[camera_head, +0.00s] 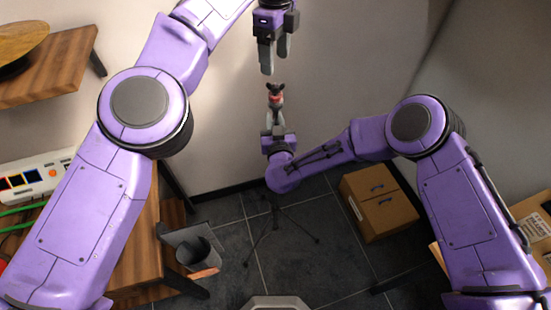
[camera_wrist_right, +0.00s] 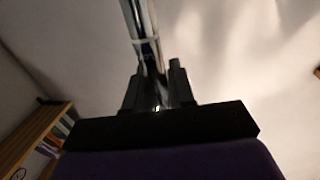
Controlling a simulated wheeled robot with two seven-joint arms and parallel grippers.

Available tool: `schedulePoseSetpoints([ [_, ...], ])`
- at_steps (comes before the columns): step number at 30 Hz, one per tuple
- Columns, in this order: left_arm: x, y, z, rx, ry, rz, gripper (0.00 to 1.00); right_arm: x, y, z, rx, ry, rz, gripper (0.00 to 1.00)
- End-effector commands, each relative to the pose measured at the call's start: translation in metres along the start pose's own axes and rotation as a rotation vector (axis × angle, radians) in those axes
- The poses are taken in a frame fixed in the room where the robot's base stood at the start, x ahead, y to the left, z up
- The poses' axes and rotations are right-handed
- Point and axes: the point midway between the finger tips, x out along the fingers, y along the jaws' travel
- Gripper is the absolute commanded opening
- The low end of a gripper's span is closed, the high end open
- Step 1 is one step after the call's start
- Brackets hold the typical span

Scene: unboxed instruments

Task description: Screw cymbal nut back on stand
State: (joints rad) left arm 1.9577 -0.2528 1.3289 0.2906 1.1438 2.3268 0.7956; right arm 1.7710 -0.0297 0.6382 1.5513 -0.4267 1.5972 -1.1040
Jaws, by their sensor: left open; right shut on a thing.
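The cymbal stand's chrome pole (camera_wrist_right: 143,25) rises between the fingers of my right gripper (camera_wrist_right: 158,80), which is shut on it. In the head view, my right gripper (camera_head: 275,118) points up, just below the stand's top. A dark winged piece that looks like the cymbal nut (camera_head: 275,88) sits at the top of the stand, above a red part (camera_head: 276,98). I cannot tell whether it is threaded on. My left gripper (camera_head: 275,62) is open and empty, pointing down a little above the winged piece. The stand's tripod legs (camera_head: 277,232) spread on the floor, partly hidden by my right arm.
A wooden table (camera_head: 135,255) with a white device (camera_head: 35,175) is at the left, a wooden shelf (camera_head: 55,68) above. A bin (camera_head: 197,256) stands near the table. A cardboard box (camera_head: 380,205) sits on the floor at right. The wall behind the stand is bare.

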Motion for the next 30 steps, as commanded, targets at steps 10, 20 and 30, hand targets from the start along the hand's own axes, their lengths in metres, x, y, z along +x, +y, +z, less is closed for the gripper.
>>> schedulePoseSetpoints([
  [10, 0.050, 0.000, -0.001, 0.003, 0.003, -0.002, 0.70, 0.000, 0.000, 0.000, 0.000, 0.000, 0.001, 0.00],
  [20, 0.071, -0.001, -0.001, 0.001, 0.001, -0.005, 0.70, 0.000, 0.000, 0.000, 0.000, 0.000, 0.000, 0.00],
  [30, 0.071, -0.001, -0.001, 0.000, 0.001, -0.005, 0.21, 0.000, 0.000, 0.000, 0.000, 0.000, 0.000, 0.00],
])
